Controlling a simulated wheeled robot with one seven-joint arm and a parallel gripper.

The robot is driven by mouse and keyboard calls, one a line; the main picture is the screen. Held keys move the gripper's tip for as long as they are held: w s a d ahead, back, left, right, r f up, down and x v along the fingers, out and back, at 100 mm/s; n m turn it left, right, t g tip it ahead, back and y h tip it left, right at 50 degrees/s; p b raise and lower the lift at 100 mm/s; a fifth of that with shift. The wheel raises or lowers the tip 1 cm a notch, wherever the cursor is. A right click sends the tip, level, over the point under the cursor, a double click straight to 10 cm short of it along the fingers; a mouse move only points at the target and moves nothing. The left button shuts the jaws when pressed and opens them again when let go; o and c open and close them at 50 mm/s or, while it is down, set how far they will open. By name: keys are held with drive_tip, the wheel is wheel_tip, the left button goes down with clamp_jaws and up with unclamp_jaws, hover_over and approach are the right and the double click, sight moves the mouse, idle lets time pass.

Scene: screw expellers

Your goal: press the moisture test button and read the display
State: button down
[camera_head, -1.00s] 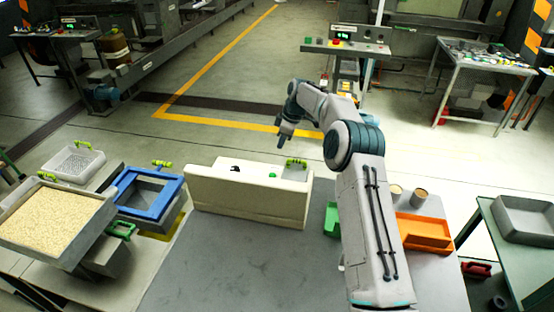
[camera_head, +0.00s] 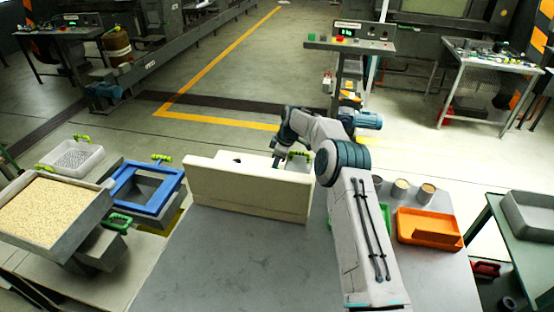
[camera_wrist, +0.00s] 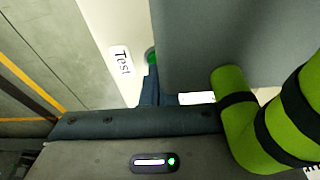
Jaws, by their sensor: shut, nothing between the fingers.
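The moisture tester is a long cream box (camera_head: 245,190) at the back of the grey table in the head view. A small dark shape (camera_head: 237,160) shows on its top; I cannot read any display. In the wrist view a white "Test" label (camera_wrist: 122,61) lies on the cream top, beside a green button (camera_wrist: 150,57) that is partly hidden. My gripper (camera_head: 276,164) is shut and empty, pointing down at the tester's top. In the wrist view its fingertips (camera_wrist: 151,82) are right at the button; whether they touch it, I cannot tell.
A green handle with black bands (camera_wrist: 240,115) stands close beside my fingers, by a grey flat part (camera_wrist: 230,45). An orange tray (camera_head: 428,228) and several cups sit at the right. A blue frame (camera_head: 148,188) and a grain tray (camera_head: 45,208) are at the left.

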drive_tip(key=f+b, duration=0.2)
drive_tip(key=shift+b, duration=0.35)
drive_tip(key=shift+s, duration=0.1)
idle(0.3)
drive_tip(key=w+a+p+v, duration=0.1)
drive_tip(key=p+v, duration=0.5)
drive_tip(key=v, duration=0.8)
drive_tip(key=shift+s+a+r, duration=0.15)
drive_tip(key=shift+a+r, duration=0.1)
drive_tip(key=shift+r, duration=0.25)
